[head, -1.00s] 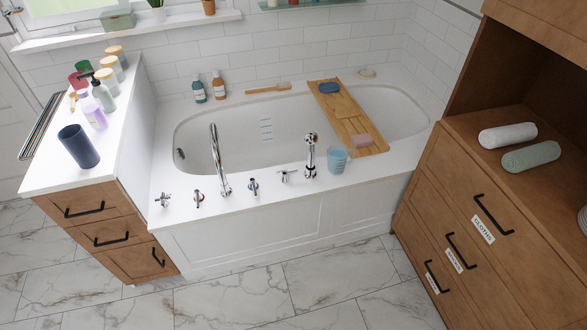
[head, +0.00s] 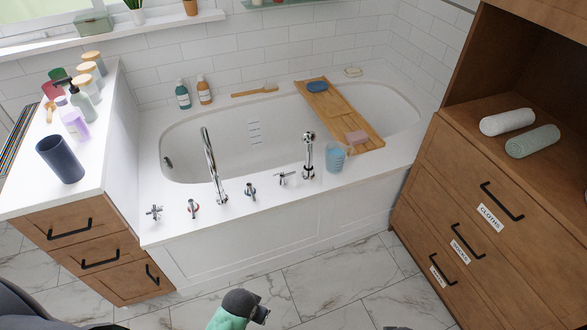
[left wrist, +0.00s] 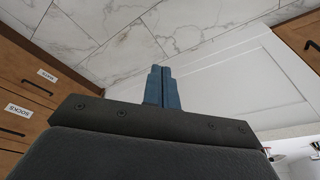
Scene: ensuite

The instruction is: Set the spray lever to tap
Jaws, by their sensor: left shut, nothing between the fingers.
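The chrome tap set stands on the tub's front deck in the head view. It has a tall curved spout (head: 212,165), an upright hand spray (head: 308,155) and two cross handles (head: 154,212) (head: 193,208) at the left. A lever fitting (head: 285,179) with a sideways bar sits beside the hand spray; another small fitting (head: 250,192) stands nearer the spout. Which way the lever is set is too small to tell. My left gripper (head: 262,314) is low in front of the tub, apart from the taps. Its blue fingers (left wrist: 163,85) are shut and empty. My right gripper is not visible.
A blue cup (head: 332,157) stands on the deck right of the hand spray. A wooden bath tray (head: 335,112) spans the tub. A drawer cabinet (head: 85,245) stands left, a tall wooden cabinet (head: 440,190) right. Marble floor (head: 330,285) before the tub is clear.

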